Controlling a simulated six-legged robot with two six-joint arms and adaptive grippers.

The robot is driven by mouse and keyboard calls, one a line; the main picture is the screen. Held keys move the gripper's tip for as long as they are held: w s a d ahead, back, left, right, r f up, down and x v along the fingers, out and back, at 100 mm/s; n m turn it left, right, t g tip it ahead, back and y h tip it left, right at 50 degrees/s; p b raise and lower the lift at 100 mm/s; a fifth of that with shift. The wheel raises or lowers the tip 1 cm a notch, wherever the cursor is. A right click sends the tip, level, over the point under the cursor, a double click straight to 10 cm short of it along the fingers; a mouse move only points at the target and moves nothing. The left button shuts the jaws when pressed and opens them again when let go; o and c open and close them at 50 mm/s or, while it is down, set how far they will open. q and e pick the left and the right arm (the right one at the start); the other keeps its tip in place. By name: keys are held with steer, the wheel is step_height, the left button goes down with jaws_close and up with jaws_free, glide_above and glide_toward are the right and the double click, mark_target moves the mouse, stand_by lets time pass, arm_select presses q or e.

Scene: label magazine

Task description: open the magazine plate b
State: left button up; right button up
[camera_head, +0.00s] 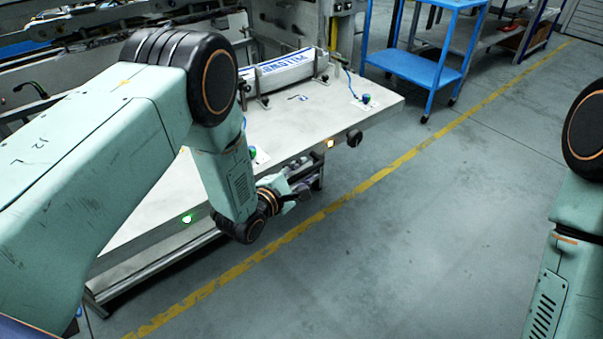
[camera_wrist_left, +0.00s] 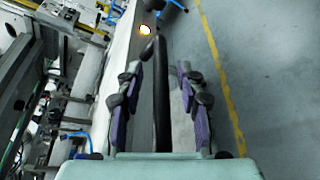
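A pale metal magazine plate (camera_head: 300,115) forms a table-like top in the head view; I cannot tell which part is plate b. My left gripper (camera_head: 290,190) is low at its front edge, partly hidden by its own wrist. In the left wrist view, my left gripper (camera_wrist_left: 160,85) is open, with purple-padded fingers on both sides of a long black bar (camera_wrist_left: 162,100), which looks like a handle. Gaps show between the bar and the fingers. The pale plate edge (camera_wrist_left: 112,85) runs along the left of the fingers. My right gripper is out of view; only its arm shows at the right.
A white label stack (camera_head: 285,70) stands on the plate between dark holders. A green light (camera_head: 187,218) and an orange light (camera_head: 330,143) sit on the front edge. A blue cart (camera_head: 420,65) stands behind. The floor (camera_head: 400,250) to the right is clear, with a yellow line.

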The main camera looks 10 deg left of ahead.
arm_select(q)
steer(key=v, duration=1.2)
steer(key=shift+d, duration=0.1)
steer(key=s+a+f+m+g+y, duration=0.35)
steer(key=s+f+m+g, duration=0.35)
steer(key=s+f+m, duration=0.6)
steer(key=s+a+f+m+g+y, duration=0.1)
steer(key=s+m+g, duration=0.6)
steer(key=s, duration=1.2)
steer(key=shift+a+f+g+y, duration=0.15)
steer(key=shift+a+g+y, duration=0.15)
steer(key=shift+a+y, duration=0.2)
